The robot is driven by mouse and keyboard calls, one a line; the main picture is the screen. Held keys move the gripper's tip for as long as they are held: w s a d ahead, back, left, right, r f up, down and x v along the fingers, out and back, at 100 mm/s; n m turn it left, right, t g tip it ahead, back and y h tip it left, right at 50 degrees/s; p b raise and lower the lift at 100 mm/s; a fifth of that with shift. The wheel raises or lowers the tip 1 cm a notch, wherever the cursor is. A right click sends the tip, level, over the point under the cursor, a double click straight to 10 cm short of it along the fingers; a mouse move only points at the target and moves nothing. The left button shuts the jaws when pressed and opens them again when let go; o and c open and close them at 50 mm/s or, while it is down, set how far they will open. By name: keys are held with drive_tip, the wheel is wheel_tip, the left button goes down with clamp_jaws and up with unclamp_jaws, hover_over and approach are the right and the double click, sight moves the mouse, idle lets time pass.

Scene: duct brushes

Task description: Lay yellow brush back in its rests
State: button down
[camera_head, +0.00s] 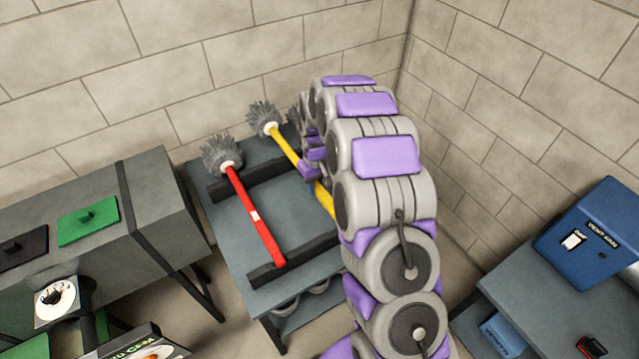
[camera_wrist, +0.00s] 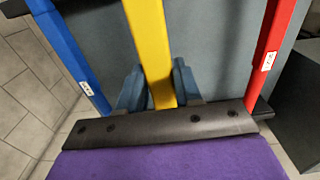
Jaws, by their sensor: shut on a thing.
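The yellow brush has a grey bristle head and a yellow handle (camera_head: 288,146). Its handle (camera_wrist: 149,45) also runs down the middle of the wrist view. My gripper (camera_head: 312,163) is shut on this handle, with a finger on each side in the wrist view (camera_wrist: 158,90). The brush lies roughly parallel to the red brush, over the grey table (camera_head: 237,222). The dark rests are a far bar (camera_head: 245,187) and a near bar (camera_head: 300,256). My arm hides the lower handle. I cannot tell whether the handle touches the rests.
A red brush (camera_head: 254,215) lies across the rests to the left. A blue handle (camera_wrist: 70,52) shows in the wrist view, on the other side of the yellow one. A grey duct (camera_head: 160,215) stands left, a blue box (camera_head: 590,235) right. Block walls close in behind.

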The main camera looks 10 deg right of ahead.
drive_tip(key=shift+a+f, duration=0.25)
drive_tip(key=shift+f, duration=0.35)
wheel_tip(320, 180, down, 8)
drive_tip(key=d+b, duration=0.1)
drive_tip(key=b, duration=0.1)
drive_tip(key=shift+a, duration=0.15)
idle(0.3)
drive_tip(key=c, duration=0.9)
unclamp_jaws()
drive_tip(key=shift+c, duration=0.2)
drive_tip(key=shift+o, duration=1.3)
